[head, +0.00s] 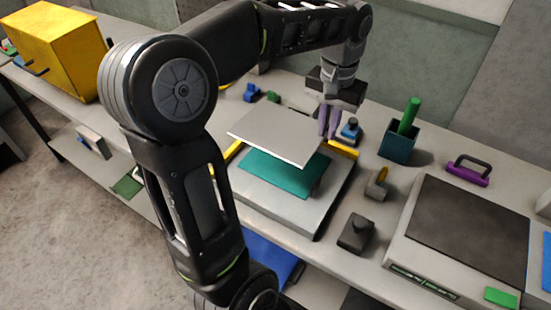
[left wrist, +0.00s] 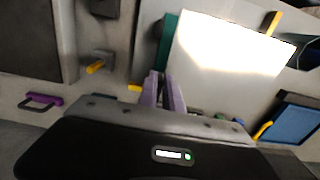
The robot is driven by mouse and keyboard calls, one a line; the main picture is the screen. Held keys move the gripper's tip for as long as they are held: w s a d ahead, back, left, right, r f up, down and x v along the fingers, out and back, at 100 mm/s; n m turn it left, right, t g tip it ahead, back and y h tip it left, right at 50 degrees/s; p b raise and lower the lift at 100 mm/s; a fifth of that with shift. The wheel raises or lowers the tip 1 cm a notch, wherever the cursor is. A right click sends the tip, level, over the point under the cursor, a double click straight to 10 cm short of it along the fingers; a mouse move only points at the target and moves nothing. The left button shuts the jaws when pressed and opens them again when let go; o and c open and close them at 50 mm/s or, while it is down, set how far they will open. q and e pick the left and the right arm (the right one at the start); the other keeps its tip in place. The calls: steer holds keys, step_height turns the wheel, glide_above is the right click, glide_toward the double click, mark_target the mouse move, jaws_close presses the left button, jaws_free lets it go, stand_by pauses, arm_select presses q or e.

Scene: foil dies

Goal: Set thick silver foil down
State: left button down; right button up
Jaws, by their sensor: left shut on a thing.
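The thick silver foil (head: 272,134) is a flat pale grey sheet. My left gripper (head: 328,132) has its purple fingers shut on the sheet's edge at the far right side. The sheet hangs above a grey platform (head: 262,208) with a teal sheet (head: 270,174) on it, and it hides part of both. In the left wrist view the foil (left wrist: 222,70) shines bright beside the fingertips of my left gripper (left wrist: 163,85), with a strip of teal behind it. My right gripper is not in view.
Yellow bars (head: 342,148) stand at the platform's edges. A yellow box (head: 55,48) is far left.

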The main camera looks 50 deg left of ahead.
mark_target(325, 141)
arm_select(q)
steer(key=shift+a, duration=0.2)
steer(key=shift+s+f, duration=0.1)
steer(key=shift+f, duration=3.05)
steer(key=shift+f+p, duration=0.4)
steer(key=shift+f, duration=1.5)
steer(key=shift+f, duration=0.25)
steer(key=c, duration=1.5)
jaws_free()
steer(key=shift+r, duration=0.1)
